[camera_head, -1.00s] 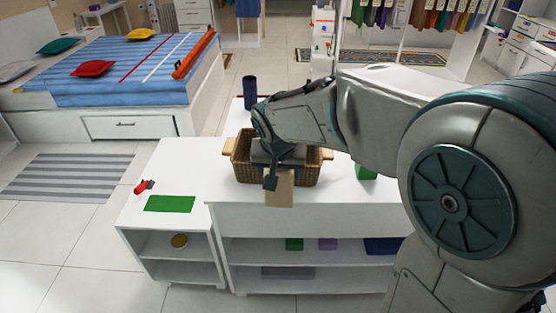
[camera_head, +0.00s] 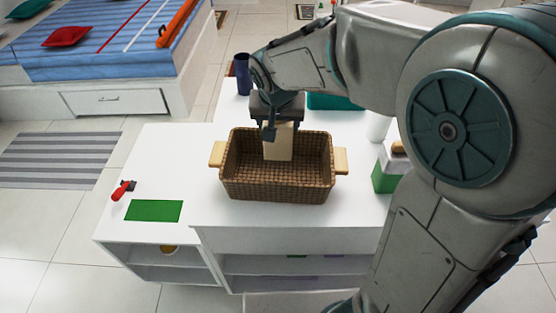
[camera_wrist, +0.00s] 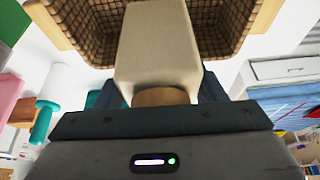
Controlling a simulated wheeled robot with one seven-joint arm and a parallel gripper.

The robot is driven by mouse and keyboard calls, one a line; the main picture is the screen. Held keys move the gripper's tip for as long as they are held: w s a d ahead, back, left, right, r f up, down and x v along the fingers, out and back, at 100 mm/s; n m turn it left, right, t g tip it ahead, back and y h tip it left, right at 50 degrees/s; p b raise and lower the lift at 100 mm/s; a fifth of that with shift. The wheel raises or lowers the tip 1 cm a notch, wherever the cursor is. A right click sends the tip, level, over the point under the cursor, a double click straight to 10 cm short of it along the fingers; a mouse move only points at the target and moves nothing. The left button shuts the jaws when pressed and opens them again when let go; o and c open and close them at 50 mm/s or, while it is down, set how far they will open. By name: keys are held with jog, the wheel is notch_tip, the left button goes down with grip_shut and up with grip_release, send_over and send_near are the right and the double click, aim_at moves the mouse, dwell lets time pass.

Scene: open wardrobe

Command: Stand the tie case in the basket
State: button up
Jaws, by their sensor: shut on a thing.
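My gripper (camera_head: 276,128) is shut on a beige, box-shaped tie case (camera_head: 279,146) with a round wooden-looking end beside the jaws. The case hangs upright, and its lower part shows against the inside back wall of the brown wicker basket (camera_head: 280,190). I cannot tell whether it touches the basket floor. In the wrist view the case (camera_wrist: 158,45) points away from the jaws toward the basket (camera_wrist: 90,28). The basket stands on the white counter, and its visible inside is otherwise empty. The jaw tips are partly hidden by the case and wrist.
Wooden handles stick out at both basket ends. A dark blue cylinder (camera_head: 243,74) and a teal item (camera_head: 335,102) stand behind. A green box (camera_head: 385,178) and white cylinder (camera_head: 378,126) are on the right.

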aim_at(279, 152)
notch_tip(279, 152, down, 10)
jog(key=shift+r+b, duration=0.15)
jog(key=shift+b, duration=0.2)
jog(key=shift+f, duration=0.2)
jog(key=o, duration=1.1)
jog(key=shift+r, duration=0.1)
